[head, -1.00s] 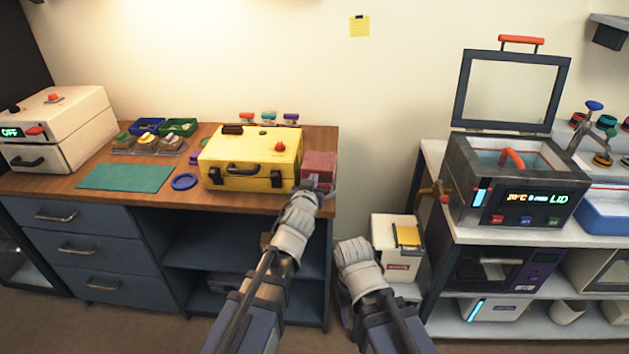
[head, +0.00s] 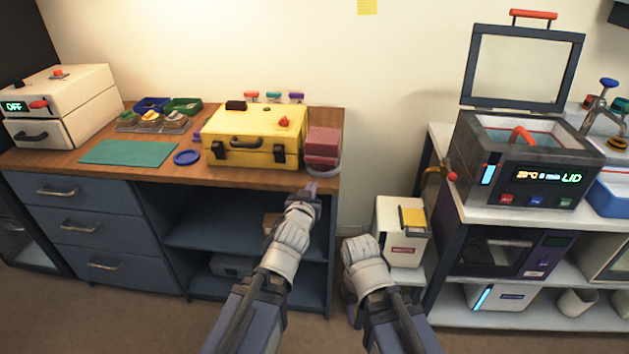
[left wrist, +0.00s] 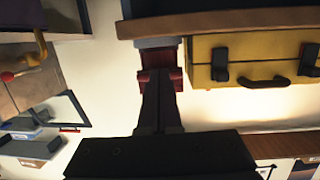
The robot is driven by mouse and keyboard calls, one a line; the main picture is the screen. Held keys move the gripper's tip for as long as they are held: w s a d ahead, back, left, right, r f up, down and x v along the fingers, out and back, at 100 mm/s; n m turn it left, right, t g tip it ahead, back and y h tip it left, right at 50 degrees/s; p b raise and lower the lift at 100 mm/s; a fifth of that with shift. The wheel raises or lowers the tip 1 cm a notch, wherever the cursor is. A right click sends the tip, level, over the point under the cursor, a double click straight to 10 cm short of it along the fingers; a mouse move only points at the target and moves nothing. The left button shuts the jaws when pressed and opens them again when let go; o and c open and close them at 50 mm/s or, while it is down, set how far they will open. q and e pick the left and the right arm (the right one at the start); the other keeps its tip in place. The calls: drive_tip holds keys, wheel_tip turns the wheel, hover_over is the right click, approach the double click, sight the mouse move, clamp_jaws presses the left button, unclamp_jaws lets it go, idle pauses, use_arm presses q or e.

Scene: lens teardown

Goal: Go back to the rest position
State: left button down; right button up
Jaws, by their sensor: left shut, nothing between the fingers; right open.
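My left gripper (head: 310,190) is shut and empty, in front of the wooden bench's front edge near its right end. Its closed dark fingers fill the middle of the left wrist view (left wrist: 160,90), pointing toward a dark red block. That red block (head: 323,142) sits on the bench, apart from the gripper. My right arm hangs low in front of the gap between the benches; its gripper (head: 352,285) is open, with its fingers mostly hidden by the wrist.
A yellow case (head: 252,125) stands closed beside the red block. A green mat (head: 128,153) and a blue ring (head: 187,157) lie to its left. A white bin (head: 385,225) stands in the gap. An open-lidded bath (head: 520,180) is on the right bench.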

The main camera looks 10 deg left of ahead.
use_arm(q)
drive_tip(key=s+d+f+g+y, duration=0.1)
drive_tip(key=s+f+g+y, duration=0.1)
drive_tip(key=s+f+g, duration=1)
drive_tip(key=s+d+f+m+g, duration=0.2)
drive_tip(key=s+f+m+g, duration=0.3)
drive_tip(key=s, duration=0.7)
wheel_tip(320, 180, up, 16)
drive_tip(key=n+t+p, duration=0.1)
drive_tip(key=n+p, duration=0.1)
drive_tip(key=p, duration=1.4)
drive_tip(key=shift+a, duration=0.2)
